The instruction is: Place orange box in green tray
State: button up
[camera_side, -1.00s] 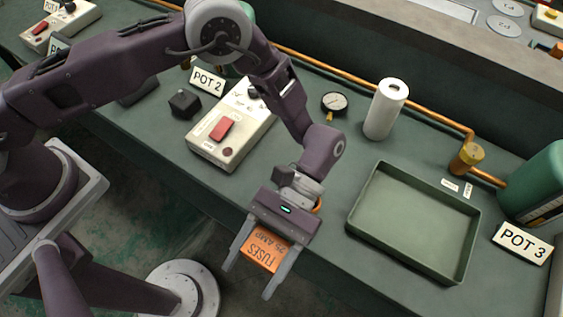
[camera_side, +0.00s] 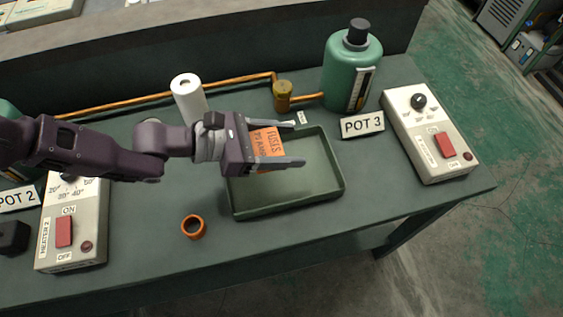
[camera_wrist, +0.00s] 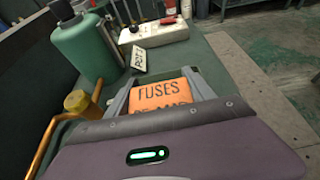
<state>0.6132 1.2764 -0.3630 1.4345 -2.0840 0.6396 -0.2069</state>
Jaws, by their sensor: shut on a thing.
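The orange box (camera_side: 268,142), marked FUSES, is between the two fingers of my gripper (camera_side: 300,143), which is shut on it. My gripper reaches in from the left over the back left part of the green tray (camera_side: 290,207). Whether the box touches the tray floor cannot be told. The tray is shallow and otherwise empty; its back left corner is partly hidden by my gripper. In the wrist view, the box (camera_wrist: 160,95) shows between the fingers, its lower part hidden by the gripper body.
A white roll (camera_side: 189,100) stands behind my gripper. A heater box (camera_side: 430,135) is right, an orange ring (camera_side: 193,227) front left.

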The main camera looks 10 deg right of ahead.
aim_at(283, 172)
notch_tip(283, 172, down, 8)
jog(key=shift+r, duration=0.2)
jog(key=shift+f, duration=0.15)
jog(key=o, duration=1.4)
jog(key=shift+a+r, duration=0.15)
jog(key=shift+r, duration=0.05)
jog(key=v, duration=1.1)
jog(key=shift+a+r, duration=0.1)
jog(key=shift+a, duration=0.25)
